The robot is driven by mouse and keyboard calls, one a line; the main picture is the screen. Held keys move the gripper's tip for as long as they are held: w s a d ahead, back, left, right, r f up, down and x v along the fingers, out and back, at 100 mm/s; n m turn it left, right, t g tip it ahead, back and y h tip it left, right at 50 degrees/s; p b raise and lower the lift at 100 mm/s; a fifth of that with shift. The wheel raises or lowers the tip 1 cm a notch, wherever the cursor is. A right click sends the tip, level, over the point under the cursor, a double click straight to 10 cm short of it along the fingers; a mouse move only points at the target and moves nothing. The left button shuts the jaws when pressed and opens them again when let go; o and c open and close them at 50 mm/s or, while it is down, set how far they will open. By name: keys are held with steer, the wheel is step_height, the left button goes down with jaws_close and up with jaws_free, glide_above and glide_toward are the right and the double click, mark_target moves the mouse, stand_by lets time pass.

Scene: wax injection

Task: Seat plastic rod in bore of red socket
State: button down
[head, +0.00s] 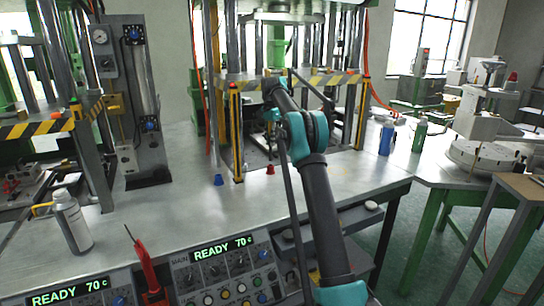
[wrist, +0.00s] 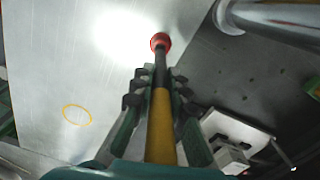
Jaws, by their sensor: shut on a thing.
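The red socket (head: 270,169) stands on the metal bench in the head view, in front of the press. In the wrist view the red socket (wrist: 160,39) lies beyond my fingertips. My gripper (wrist: 161,77) is shut on the plastic rod (wrist: 160,125), with one finger on each side. The rod is yellow nearer the camera and dark towards its far end. The far end overlaps the socket in the wrist view; I cannot tell whether it is above the bore or inside. In the head view my gripper (head: 271,117) is small, above the socket; the rod is unclear.
A blue socket (head: 218,180) stands left of the red one. A yellow-black post (head: 236,135) of the press stands close behind. A yellow ring (wrist: 77,115) marks bare surface.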

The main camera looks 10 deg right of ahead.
mark_target(271, 151)
steer(key=shift+f, duration=2.95)
steer(key=shift+f, duration=0.15)
steer(key=c, duration=1.5)
jaws_free()
step_height(271, 151, up, 12)
steer(key=shift+r, duration=0.2)
